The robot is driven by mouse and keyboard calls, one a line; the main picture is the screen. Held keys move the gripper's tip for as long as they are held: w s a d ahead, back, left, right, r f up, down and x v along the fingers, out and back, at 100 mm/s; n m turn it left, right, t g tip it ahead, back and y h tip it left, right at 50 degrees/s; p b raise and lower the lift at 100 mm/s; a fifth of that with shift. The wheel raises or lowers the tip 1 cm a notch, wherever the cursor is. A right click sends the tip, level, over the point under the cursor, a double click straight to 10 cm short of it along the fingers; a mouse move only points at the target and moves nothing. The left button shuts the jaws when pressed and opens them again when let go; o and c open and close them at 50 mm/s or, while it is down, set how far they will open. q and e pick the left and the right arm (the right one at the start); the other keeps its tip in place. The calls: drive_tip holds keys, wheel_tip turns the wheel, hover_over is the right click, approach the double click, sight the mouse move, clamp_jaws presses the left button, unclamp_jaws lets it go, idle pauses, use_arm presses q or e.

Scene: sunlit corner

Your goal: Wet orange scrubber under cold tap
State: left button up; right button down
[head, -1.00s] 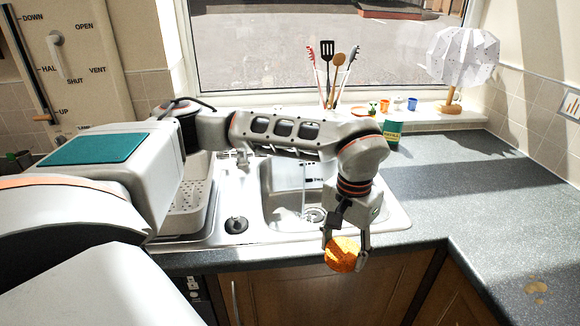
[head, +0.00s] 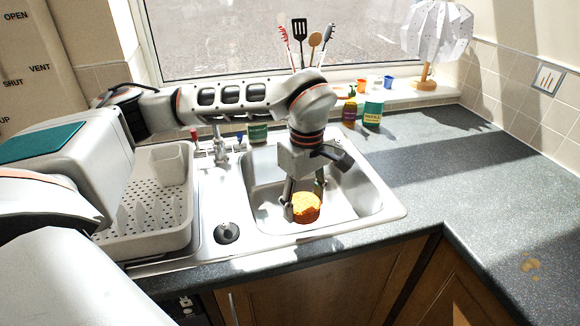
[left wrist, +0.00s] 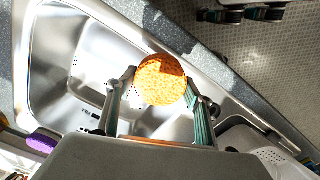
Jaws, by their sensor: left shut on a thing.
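My left gripper (head: 304,198) is shut on the round orange scrubber (head: 306,209) and holds it inside the sink basin (head: 355,190), towards its front side. In the left wrist view the scrubber (left wrist: 161,80) sits between the two fingers (left wrist: 160,88), with the metal sink behind it. The tap (head: 218,145) stands behind the sink, left of the gripper, with a red-marked handle (head: 195,136) and a blue-marked handle (head: 239,137). I cannot tell whether water runs. My right gripper is not in view.
A green tub (head: 258,132), bottles (head: 372,113) and utensils (head: 315,40) stand behind. The right worktop (head: 450,165) is mostly clear.

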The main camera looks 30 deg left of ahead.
sight(298, 195)
use_arm(q)
drive_tip(key=n, duration=0.1)
drive_tip(key=r+n, duration=0.1)
drive_tip(key=n, duration=0.3)
drive_tip(key=shift+w+a+r+p, duration=0.25)
drive_tip(key=shift+a+p, duration=0.05)
drive_tip(key=shift+a, duration=0.1)
drive_tip(key=n, duration=0.2)
drive_tip(key=a+r+n, duration=0.1)
drive_tip(key=n, duration=0.4)
drive_tip(key=shift+w+a+r+p, duration=0.25)
drive_tip(key=shift+w+r+p, duration=0.05)
drive_tip(key=shift+w+p, duration=0.1)
drive_tip(key=w+a+n+p, duration=0.1)
drive_tip(key=w+a+n, duration=1)
drive_tip(key=n, duration=0.2)
drive_tip(key=shift+w, duration=0.25)
drive_tip(key=shift+a, duration=0.1)
drive_tip(key=s+d, duration=0.5)
drive_tip(key=s, duration=0.1)
drive_tip(key=shift+s, duration=0.15)
idle(0.3)
idle(1.2)
